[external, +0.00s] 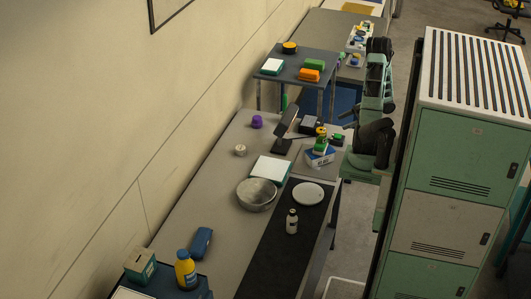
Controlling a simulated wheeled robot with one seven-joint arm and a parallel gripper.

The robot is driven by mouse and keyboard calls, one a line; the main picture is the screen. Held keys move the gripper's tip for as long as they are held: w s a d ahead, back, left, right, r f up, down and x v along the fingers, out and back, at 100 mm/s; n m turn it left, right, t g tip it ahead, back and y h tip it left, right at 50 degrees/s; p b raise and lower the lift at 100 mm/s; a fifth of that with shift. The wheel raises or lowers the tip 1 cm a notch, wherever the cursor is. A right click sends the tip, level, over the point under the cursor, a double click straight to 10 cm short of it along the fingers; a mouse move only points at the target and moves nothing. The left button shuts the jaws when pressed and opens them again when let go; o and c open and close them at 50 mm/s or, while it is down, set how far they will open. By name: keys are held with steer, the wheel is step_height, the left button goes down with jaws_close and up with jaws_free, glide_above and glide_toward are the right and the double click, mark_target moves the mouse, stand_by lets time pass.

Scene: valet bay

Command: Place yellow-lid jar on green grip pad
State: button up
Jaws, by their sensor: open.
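A small jar with a yellow lid (321,131) shows in the external view, on or just behind a blue and white box at the right side of the long table. Green shows just below it, and I cannot tell whether that is its body or a pad. A small green piece (337,138) with dark edges lies to its right and may be the green grip pad. My arm stands folded at the table's right edge.
The blue and white box (319,156), a dark stand (284,138), a white plate (308,194), a metal bowl (257,194) and a small bottle (292,221) are on the table. A raised shelf (283,80) stands behind. Green lockers (455,150) rise close at right.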

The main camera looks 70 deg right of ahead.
steer(key=w+n+g+h, duration=0.1)
steer(key=w+h, duration=0.1)
steer(key=w, duration=1)
steer(key=w+a+r+h, duration=0.1)
steer(key=w+a, duration=0.2)
steer(key=w, duration=0.2)
steer(key=w+a+r+g+h, duration=0.1)
steer(key=w+a, duration=0.2)
steer(key=w, duration=0.2)
steer(key=w+a+r, duration=0.1)
steer(key=w+a, duration=0.2)
steer(key=w, duration=0.2)
steer(key=shift+w+r+g+h, duration=0.15)
steer(key=shift+g+h, duration=0.15)
steer(key=shift+h, duration=0.1)
steer(key=s+a+r+g, duration=0.1)
steer(key=s+a+g, duration=0.1)
steer(key=a, duration=1.1)
steer(key=s+a+r+g, duration=0.2)
steer(key=a, duration=1.1)
steer(key=s+a+g, duration=0.2)
steer(key=s+a, duration=0.4)
steer(key=s, duration=0.4)
steer(key=s+a+n+g, duration=0.1)
steer(key=s+a+g, duration=0.2)
steer(key=s+a, duration=0.3)
steer(key=s, duration=0.4)
steer(key=shift+a+r+h, duration=0.3)
steer(key=shift+a+r, duration=0.05)
steer(key=shift+r, duration=0.05)
